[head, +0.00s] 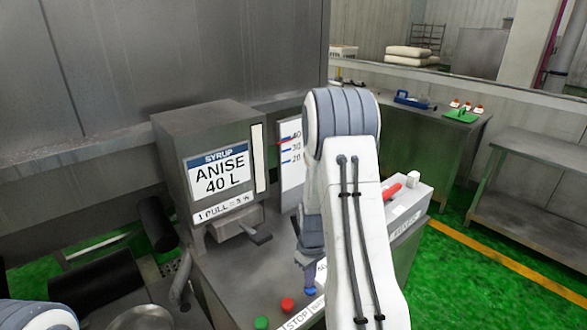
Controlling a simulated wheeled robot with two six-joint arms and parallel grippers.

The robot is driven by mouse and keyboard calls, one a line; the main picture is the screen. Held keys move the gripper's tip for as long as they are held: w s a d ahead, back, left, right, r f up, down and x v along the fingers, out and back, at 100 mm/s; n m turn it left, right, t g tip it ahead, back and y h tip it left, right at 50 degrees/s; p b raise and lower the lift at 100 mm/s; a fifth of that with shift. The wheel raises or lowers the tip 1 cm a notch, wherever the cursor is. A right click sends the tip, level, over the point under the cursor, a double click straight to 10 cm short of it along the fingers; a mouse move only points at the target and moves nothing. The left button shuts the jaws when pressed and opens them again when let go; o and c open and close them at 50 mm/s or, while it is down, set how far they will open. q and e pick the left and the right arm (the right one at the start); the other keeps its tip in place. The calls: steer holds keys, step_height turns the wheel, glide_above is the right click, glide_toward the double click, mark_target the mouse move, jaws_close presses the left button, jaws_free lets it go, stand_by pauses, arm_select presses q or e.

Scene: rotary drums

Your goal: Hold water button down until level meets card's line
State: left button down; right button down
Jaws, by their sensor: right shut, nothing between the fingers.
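My right gripper (310,273) points down over the control panel, shut and empty. Its tip is at a small blue button (310,291), beside a label partly hidden by my arm. I cannot tell whether the tip touches or presses it. A white card (291,172) with blue lines marked 40, 30 and 20 stands behind, with a red mark near the 40. My right arm hides its right part, and no water level can be made out. My left gripper is out of view; only a piece of my left arm shows at the lower left.
A grey syrup dispenser (205,150) labelled ANISE 40 L stands left of the card, with a lever below. Green (261,323) and red (287,305) buttons sit in front by a STOP label. A box with a red handle (391,191) is at right. Dark drums lie at left.

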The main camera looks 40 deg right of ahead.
steer(key=shift+s+a+f+g, duration=0.3)
steer(key=shift+s+f, duration=0.3)
steer(key=shift+f, duration=0.2)
steer(key=r+p, duration=0.1)
steer(key=r, duration=0.1)
steer(key=r+p, duration=0.2)
steer(key=w+r+p, duration=0.1)
steer(key=shift+d+r+p, duration=0.2)
steer(key=shift+r+p, duration=0.15)
steer(key=shift+r, duration=0.05)
step_height(320, 180, up, 10)
steer(key=b, duration=0.2)
steer(key=shift+f, duration=0.15)
steer(key=shift+w+d, duration=0.1)
